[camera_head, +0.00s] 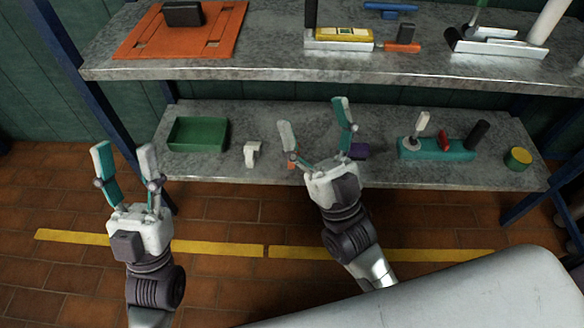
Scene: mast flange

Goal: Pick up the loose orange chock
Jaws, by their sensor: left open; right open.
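A small orange piece (291,161), which looks like the loose chock, is on the lower shelf (225,175). It is mostly hidden behind the left finger of my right gripper (313,118). That gripper is open, with its fingers spread over the lower shelf, and nothing shows held between them. I cannot tell whether the finger touches the orange piece. My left gripper (124,153) is open and empty, in front of the shelf's left end. Another orange block (403,46) with a dark part is on the upper shelf (275,66).
The lower shelf also bears a green tray (198,134), a white bracket (252,154), a purple piece (358,151), a teal holder (437,150) with upright parts, and a yellow-topped round can (518,158). The upper shelf's front edge overhangs behind my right gripper. Blue posts (86,90) flank the shelves.

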